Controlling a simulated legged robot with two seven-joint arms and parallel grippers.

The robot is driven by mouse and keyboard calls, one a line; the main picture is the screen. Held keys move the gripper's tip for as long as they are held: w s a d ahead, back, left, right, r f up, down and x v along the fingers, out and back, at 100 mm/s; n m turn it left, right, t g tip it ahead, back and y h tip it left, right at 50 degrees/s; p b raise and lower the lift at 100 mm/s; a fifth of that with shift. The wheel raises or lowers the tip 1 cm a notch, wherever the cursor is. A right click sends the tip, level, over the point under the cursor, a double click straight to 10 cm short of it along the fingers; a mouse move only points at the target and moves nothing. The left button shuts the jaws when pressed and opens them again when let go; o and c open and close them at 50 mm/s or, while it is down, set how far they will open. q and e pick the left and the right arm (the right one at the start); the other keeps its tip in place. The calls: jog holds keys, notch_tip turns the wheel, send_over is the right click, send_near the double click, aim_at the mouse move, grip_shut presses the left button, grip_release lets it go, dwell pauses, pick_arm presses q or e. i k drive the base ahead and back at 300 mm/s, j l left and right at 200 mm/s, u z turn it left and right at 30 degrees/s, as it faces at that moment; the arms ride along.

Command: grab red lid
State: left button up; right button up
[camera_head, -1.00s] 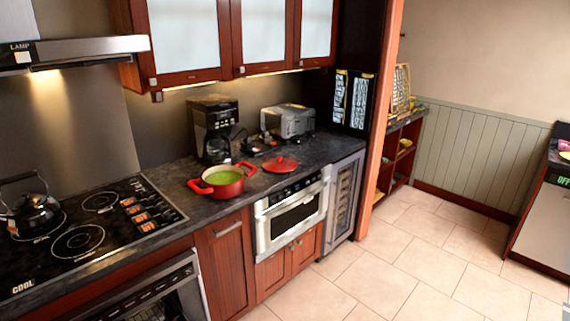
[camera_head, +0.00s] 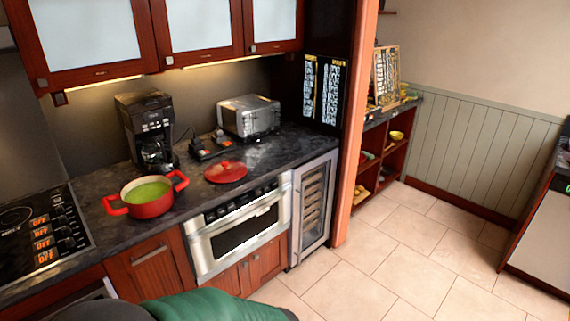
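The red lid (camera_head: 226,172) lies flat on the dark countertop, to the right of the red pot (camera_head: 149,198). The pot is open, has two handles and holds something green. The lid's knob shows on top. A green and dark shape at the bottom edge of the view looks like part of my own body. Neither of my grippers shows in this view.
A coffee maker (camera_head: 147,131) and a toaster (camera_head: 248,116) stand behind the pot and lid. A microwave drawer (camera_head: 239,228) is shut below the counter. A cooktop (camera_head: 42,232) is at the left. Open tiled floor (camera_head: 400,258) lies to the right.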

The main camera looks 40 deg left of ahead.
aim_at(226, 171)
jog(key=i+l+u, duration=0.1)
jog(key=i, duration=0.35)
jog(key=i+l+u, duration=0.1)
jog(key=i, duration=0.35)
